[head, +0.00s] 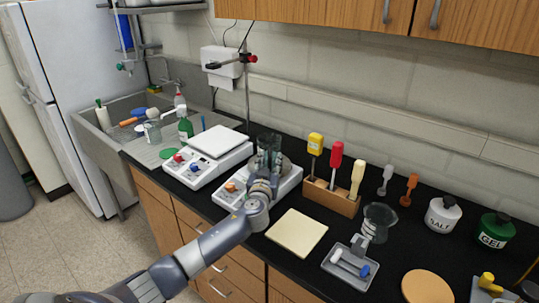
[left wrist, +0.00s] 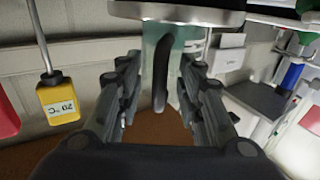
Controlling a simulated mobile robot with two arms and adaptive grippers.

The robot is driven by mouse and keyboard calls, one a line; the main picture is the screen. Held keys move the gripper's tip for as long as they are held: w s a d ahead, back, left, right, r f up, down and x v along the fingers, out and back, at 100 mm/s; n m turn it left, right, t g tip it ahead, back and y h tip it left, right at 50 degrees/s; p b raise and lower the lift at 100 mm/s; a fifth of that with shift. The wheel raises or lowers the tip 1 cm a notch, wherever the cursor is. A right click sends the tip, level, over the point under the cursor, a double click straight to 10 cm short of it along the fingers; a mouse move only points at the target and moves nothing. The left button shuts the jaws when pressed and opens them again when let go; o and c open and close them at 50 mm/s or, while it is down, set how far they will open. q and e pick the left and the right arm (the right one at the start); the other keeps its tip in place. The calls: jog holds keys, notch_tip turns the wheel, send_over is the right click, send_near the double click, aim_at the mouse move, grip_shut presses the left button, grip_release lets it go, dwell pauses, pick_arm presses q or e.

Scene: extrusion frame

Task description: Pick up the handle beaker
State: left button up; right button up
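The handle beaker (head: 268,141) is dark, clear glass and stands on the right hot plate in the head view, partly hidden by my left gripper (head: 264,160). In the left wrist view, which looks upside down, its black handle (left wrist: 163,78) hangs between the two fingers of the left gripper (left wrist: 159,66). The fingers are apart, one on each side of the handle, with gaps visible. The glass body shows behind the handle. My right gripper is not in view.
A wooden rack (head: 330,196) with several coloured tools is close on the right. A stand rod rises behind.

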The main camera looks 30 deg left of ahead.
pick_arm(q)
grip_shut()
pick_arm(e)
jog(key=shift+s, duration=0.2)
pick_arm(q)
jog(key=shift+r, duration=0.15)
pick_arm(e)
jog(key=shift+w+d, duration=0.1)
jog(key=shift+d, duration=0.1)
pick_arm(q)
jog(key=shift+r, duration=0.1)
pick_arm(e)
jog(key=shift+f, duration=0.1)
